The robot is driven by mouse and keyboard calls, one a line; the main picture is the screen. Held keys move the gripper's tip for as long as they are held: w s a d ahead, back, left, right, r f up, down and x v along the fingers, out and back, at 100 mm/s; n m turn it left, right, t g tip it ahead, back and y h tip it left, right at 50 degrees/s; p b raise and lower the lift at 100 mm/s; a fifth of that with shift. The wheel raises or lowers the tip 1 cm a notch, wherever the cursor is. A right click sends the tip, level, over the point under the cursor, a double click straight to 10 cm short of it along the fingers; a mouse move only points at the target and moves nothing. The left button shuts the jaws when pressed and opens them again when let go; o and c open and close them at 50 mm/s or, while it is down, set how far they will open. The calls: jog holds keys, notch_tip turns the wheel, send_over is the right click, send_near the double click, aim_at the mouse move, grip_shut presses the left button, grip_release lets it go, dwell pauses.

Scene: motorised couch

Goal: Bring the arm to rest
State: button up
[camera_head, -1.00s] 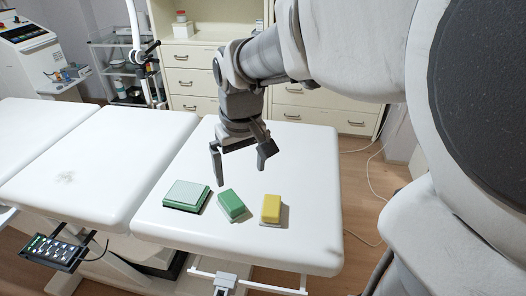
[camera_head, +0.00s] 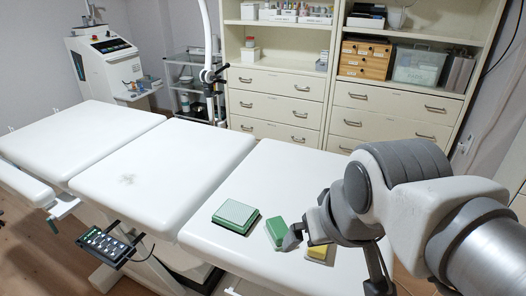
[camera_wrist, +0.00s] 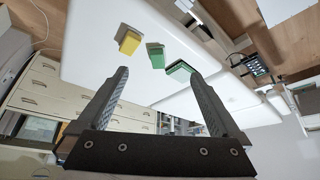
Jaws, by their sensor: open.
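My gripper (camera_head: 334,266) is open at the right of the head view, over or in front of the couch's right section; its exact height is hard to tell. In the wrist view its two fingers (camera_wrist: 158,73) stand wide apart with nothing between them. My arm is folded at the lower right. On the white couch (camera_head: 300,175) lie a flat green block with a pale top (camera_head: 236,216), a smaller green block (camera_head: 275,231) and a yellow block (camera_head: 318,252). My gripper partly hides the yellow block in the head view. All three blocks also show beyond the fingers in the wrist view.
A control panel (camera_head: 108,246) hangs at the couch's near side. Cream drawer cabinets (camera_head: 275,108), a wire trolley (camera_head: 190,85) with a lamp arm and a white machine (camera_head: 110,62) stand behind. The couch's middle and left sections are clear.

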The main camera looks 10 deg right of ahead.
notch_tip(320, 180, up, 10)
jog(key=p, duration=1)
jog(key=n+g+p, duration=0.2)
jog(key=g, duration=0.4)
send_over(280, 229)
notch_tip(280, 229, down, 19)
jog(key=f, duration=1.1)
jog(key=shift+d+f+b, duration=0.1)
jog(key=shift+d+b, duration=0.15)
jog(key=shift+b, duration=0.05)
jog(key=shift+a+f, duration=0.2)
jog(key=shift+f, duration=2.45)
jog(key=shift+c, duration=0.2)
